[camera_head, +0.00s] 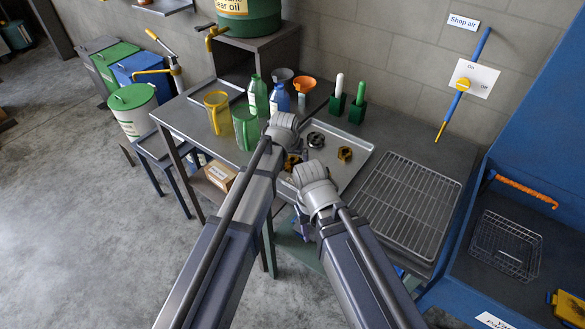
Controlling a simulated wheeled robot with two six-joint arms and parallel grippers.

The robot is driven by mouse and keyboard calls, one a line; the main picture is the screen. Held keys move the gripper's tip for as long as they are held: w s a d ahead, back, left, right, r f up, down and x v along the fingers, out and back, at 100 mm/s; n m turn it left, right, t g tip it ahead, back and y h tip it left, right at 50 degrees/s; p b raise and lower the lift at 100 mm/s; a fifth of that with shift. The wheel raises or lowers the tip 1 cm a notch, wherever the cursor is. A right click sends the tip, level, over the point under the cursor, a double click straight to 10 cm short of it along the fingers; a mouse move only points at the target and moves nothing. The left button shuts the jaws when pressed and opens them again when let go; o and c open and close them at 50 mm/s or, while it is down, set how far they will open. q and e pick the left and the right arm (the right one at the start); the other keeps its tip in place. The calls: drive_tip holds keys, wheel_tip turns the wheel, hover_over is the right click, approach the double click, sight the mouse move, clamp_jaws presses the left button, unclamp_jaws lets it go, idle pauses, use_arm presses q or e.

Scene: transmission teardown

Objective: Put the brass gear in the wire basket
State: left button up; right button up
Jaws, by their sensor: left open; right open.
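A brass-coloured toothed part (345,154) lies on the metal tray (362,158), right of my grippers. A second brass-coloured part (293,162) lies on the tray between my two arms, partly hidden by them. I cannot tell for sure which is the brass gear. The wire basket (505,246) stands at the far right on the blue bench, and looks empty. My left gripper (284,126) is over the tray's back left part, open. My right gripper (308,175) is lower, over the tray's front left, open. The fingertips are mostly hidden, and neither gripper shows a part in it.
A dark ring-like part (316,140) also lies on the tray. A flat wire rack (410,205) lies between tray and basket. Jugs (246,128), bottles (279,100) and funnels (304,84) stand at the back left.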

use_arm(q)
drive_tip(key=shift+b+x, duration=0.4)
drive_tip(key=shift+x, duration=0.45)
drive_tip(key=shift+r, duration=0.1)
drive_tip(key=shift+c, duration=0.4)
clamp_jaws()
